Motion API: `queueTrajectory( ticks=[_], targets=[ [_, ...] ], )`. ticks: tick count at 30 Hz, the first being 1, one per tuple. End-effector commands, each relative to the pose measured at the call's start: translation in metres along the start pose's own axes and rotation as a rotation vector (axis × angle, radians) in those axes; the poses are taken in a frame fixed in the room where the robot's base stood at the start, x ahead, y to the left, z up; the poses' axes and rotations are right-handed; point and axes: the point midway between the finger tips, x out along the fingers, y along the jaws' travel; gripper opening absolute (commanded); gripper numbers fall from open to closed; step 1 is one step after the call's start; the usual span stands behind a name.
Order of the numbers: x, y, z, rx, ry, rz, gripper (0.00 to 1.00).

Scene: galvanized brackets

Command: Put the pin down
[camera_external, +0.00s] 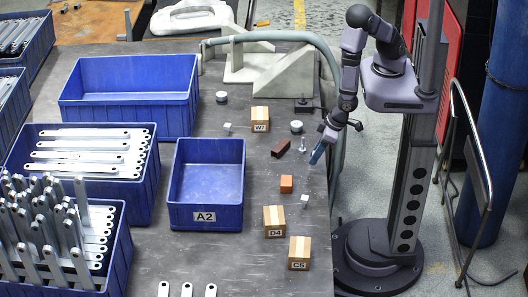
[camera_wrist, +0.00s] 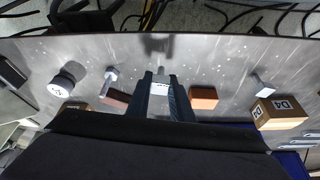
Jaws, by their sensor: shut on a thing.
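My gripper (camera_external: 317,154) is over the table near its right edge, fingers pointing down. In the wrist view my gripper (camera_wrist: 160,84) is shut on a pale metal pin (camera_wrist: 160,88) between the fingertips. The held pin is mostly hidden by the fingers, and I cannot make it out in the external view. Its exact height above the table is unclear. Another pin (camera_external: 303,146) stands just left of my gripper; it also shows in the wrist view (camera_wrist: 110,76).
A dark red block (camera_external: 281,147) and an orange block (camera_external: 286,184) flank my gripper. White cylinder (camera_external: 296,126), W7 block (camera_external: 260,116), D4 block (camera_external: 274,221) and C5 block (camera_external: 299,253) stand around. Blue bin A2 (camera_external: 206,216) is left. Bare table lies between bin and blocks.

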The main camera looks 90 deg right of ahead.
Motion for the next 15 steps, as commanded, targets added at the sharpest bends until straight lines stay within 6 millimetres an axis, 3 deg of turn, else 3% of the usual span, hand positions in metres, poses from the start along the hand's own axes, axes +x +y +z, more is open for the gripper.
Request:
queueTrajectory(
  ticks=[4,15],
  targets=[
    [0.006,0.001,-0.017,0.001,0.0,0.001,0.0],
    [0.011,0.0,-0.029,0.002,0.0,0.0,0.0]
  ],
)
